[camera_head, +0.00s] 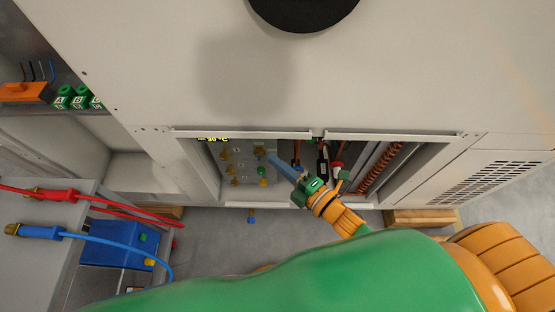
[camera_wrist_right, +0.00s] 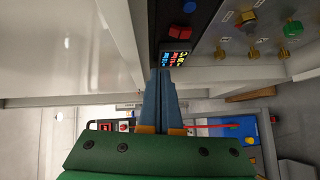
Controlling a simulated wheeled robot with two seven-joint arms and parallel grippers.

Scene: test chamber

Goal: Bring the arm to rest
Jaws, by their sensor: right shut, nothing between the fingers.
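My right arm (camera_head: 340,215), green and orange, reaches up from the lower right of the head view to the open front of a pale cabinet. My right gripper (camera_head: 272,158) has blue fingers and is in front of the panel with knobs (camera_head: 240,165). In the right wrist view the gripper (camera_wrist_right: 160,75) has its two blue fingers together, with nothing seen between them. Its tips overlap the lower edge of a small lit display (camera_wrist_right: 177,57); whether they touch it I cannot tell. My left gripper is in neither view.
The cabinet (camera_head: 400,85) has copper coils (camera_head: 378,168) in its right bay. At left, a red plug (camera_head: 48,194) and a blue plug (camera_head: 40,231) with cables lie on a grey bench. A blue box (camera_head: 112,245) stands beside it. An orange item (camera_head: 25,92) sits on a shelf.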

